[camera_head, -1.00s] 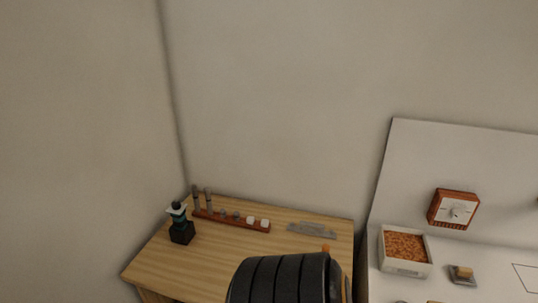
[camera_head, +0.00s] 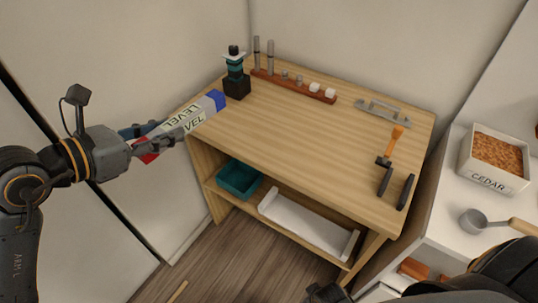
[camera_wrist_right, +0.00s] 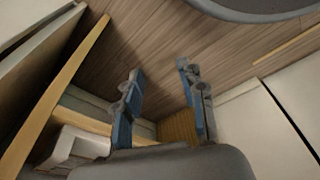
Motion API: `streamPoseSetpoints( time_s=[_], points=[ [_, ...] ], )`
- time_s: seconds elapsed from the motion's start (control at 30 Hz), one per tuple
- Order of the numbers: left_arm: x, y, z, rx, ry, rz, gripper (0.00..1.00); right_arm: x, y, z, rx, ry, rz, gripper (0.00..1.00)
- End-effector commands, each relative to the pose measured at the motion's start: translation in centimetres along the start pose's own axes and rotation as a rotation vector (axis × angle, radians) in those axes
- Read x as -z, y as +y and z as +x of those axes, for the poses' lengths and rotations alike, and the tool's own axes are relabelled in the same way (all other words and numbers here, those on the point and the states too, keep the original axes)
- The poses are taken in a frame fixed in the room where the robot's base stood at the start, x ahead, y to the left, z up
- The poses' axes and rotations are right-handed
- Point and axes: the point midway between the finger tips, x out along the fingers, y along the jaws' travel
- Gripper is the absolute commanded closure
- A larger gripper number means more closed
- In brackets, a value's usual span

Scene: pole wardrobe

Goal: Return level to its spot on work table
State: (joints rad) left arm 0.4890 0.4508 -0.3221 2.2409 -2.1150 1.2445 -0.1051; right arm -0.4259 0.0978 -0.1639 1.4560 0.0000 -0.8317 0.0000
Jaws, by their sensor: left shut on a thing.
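The level (camera_head: 196,113) is a white bar lettered LEVEL, with a blue end and a red end. My left gripper (camera_head: 165,137) is shut on it and holds it slanted at the left edge of the work table (camera_head: 300,135), blue end towards the table. Whether the blue end touches the tabletop I cannot tell. A grey bracket-like piece (camera_head: 383,112) lies at the table's back right. My right gripper (camera_wrist_right: 161,72) is open and empty in the right wrist view, with the wooden floor beyond it.
A dark teal-banded tool (camera_head: 236,78) and a red-brown rack (camera_head: 292,87) stand at the back. An orange-handled tool (camera_head: 390,153) lies at the right. The middle tabletop is clear. A teal bin (camera_head: 239,180) and white tray (camera_head: 305,223) are on the lower shelf.

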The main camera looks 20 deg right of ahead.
Motion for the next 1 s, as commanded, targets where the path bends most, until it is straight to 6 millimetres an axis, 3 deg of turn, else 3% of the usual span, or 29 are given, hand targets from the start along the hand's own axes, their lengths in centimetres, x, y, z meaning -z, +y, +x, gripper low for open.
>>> streamPoseSetpoints(
  time_s=[0.03,0.3,0.63,0.97,1.0],
  points=[
    [1.5,-0.5,2.2,-0.005,-0.005,0.012,1.00,1.0,0.0,1.5,-0.001,0.019,0.002,0.60],
    [1.9,-2.5,7.7,-0.047,-0.005,-0.009,1.00,4.5,0.3,-1.7,-0.008,0.061,0.011,0.60],
    [1.8,-3.2,10.8,-0.068,-0.003,-0.033,1.00,5.2,0.5,-4.3,-0.011,0.075,0.014,0.60],
    [2.0,-3.0,19.5,-0.068,-0.001,-0.032,1.00,5.3,0.5,-5.1,-0.012,0.080,0.014,0.60],
    [2.8,-3.0,20.5,-0.068,0.001,-0.034,1.00,5.4,0.6,-5.5,-0.012,0.083,0.014,0.60]
  ],
)
